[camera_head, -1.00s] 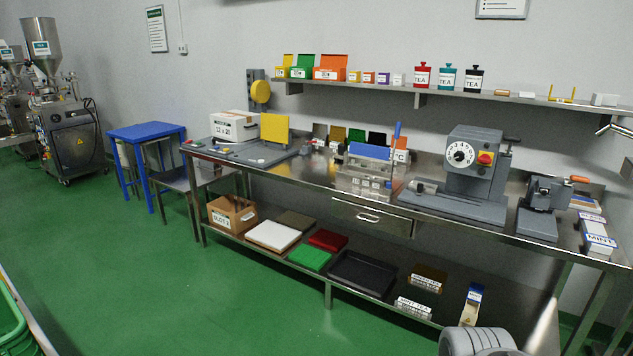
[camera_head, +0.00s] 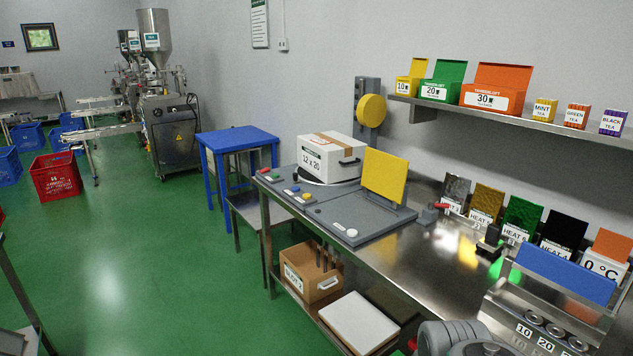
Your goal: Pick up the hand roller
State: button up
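A small tool with a red handle (camera_head: 441,206) and a grey body lies on the steel bench, right of the grey board and in front of the upright sample plates. It may be the hand roller, but it is too small to tell for sure. A small dark item (camera_head: 490,243) lies further right on the bench. A rounded grey part of my arm shows at the bottom edge, right of the middle. My gripper is not in view.
The steel bench (camera_head: 400,262) holds a grey board (camera_head: 335,215) with a yellow plate (camera_head: 384,176), a white box (camera_head: 328,157) and a blue-topped heater (camera_head: 565,272). A shelf hangs above. A blue table (camera_head: 238,137) stands left; green floor (camera_head: 150,265) is open there.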

aim_at(492, 241)
jog(key=u, duration=0.15)
jog(key=i, duration=1)
jog(key=z, duration=1.75)
jog(key=k, duration=0.7)
jog(key=u, duration=0.6)
jog(key=i, duration=0.95)
